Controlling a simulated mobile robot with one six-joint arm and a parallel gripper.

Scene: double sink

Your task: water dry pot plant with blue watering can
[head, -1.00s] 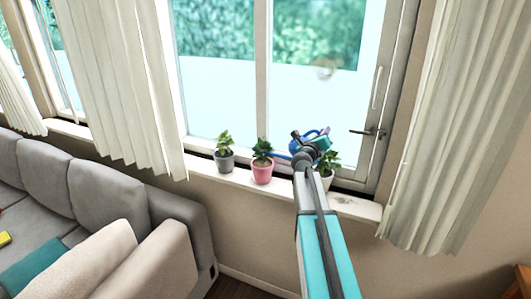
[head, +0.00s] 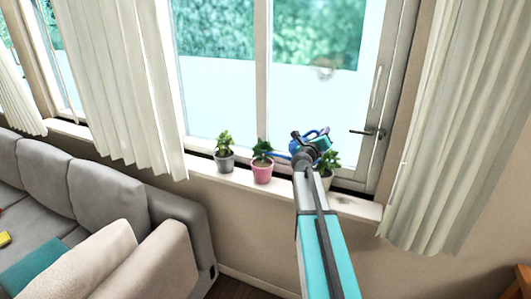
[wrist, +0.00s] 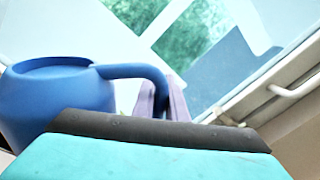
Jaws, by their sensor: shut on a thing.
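My gripper (head: 312,150) is shut on the blue watering can (head: 303,147), above the window sill. In the wrist view the can (wrist: 55,100) fills the left side, with its handle (wrist: 140,72) running to a gripper finger (wrist: 160,105). In the head view its thin spout (head: 278,154) points left, its tip at the leaves of the plant in the pink pot (head: 262,172). A plant in a grey pot (head: 225,160) stands left of it. A third plant in a pale pot (head: 327,173) is partly hidden by my arm. Soil dryness and any water flow cannot be told.
The narrow white sill (head: 350,205) runs under the window. The window handle (head: 368,132) sticks out at right. White curtains (head: 115,85) hang on both sides. A grey sofa (head: 110,190) stands at lower left, below the sill.

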